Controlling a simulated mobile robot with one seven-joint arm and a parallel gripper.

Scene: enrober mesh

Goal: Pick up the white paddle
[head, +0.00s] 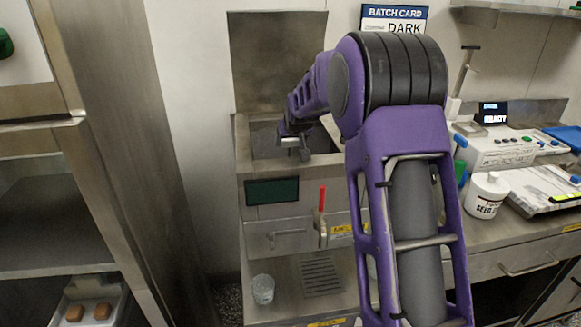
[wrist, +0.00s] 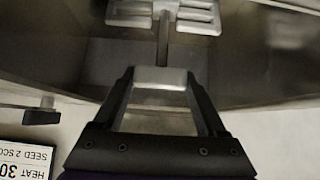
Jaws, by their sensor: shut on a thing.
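My gripper (wrist: 160,76) is shut on the pale grey-white handle block of the paddle (wrist: 163,50). From the block a thin shaft runs to a broad slotted head at the top of the wrist view. Most of the paddle is hidden there by my arm and the tank. I cannot tell whether its head touches the tank.
A raised steel lid (head: 265,60) stands behind the tank. A red-handled lever (head: 321,200) is on its front. A clear cup (head: 262,289) stands on the lower shelf. To the right are a white jar (head: 487,195) and a white machine (head: 500,147). A steel post (head: 125,130) is at the left.

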